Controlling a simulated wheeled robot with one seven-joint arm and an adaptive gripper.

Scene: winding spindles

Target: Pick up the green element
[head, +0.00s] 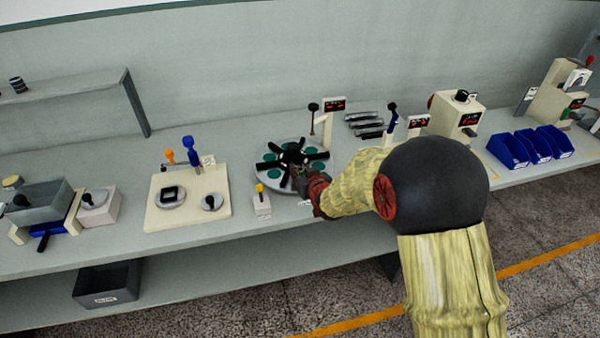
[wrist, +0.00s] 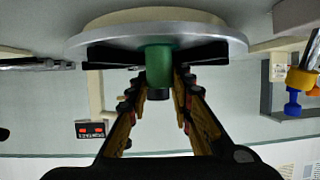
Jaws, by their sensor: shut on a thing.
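The green element (wrist: 158,65) is a short upright cylinder with a dark end, seen upside down in the wrist view. My gripper (wrist: 159,82) has one finger on each side of it and is shut on it. The element is at the round plate (wrist: 90,38); I cannot tell whether it is clear of its seat. In the head view my gripper (head: 303,181) is at the front right edge of the round plate (head: 262,181), which has green discs and a black star-shaped spider. There the held element is hidden by my gripper.
A red display post (head: 330,118) and a black-knobbed lever (head: 313,115) stand behind the plate. Blue bins (head: 530,145) are at the right, a cream fixture board (head: 165,215) at the left.

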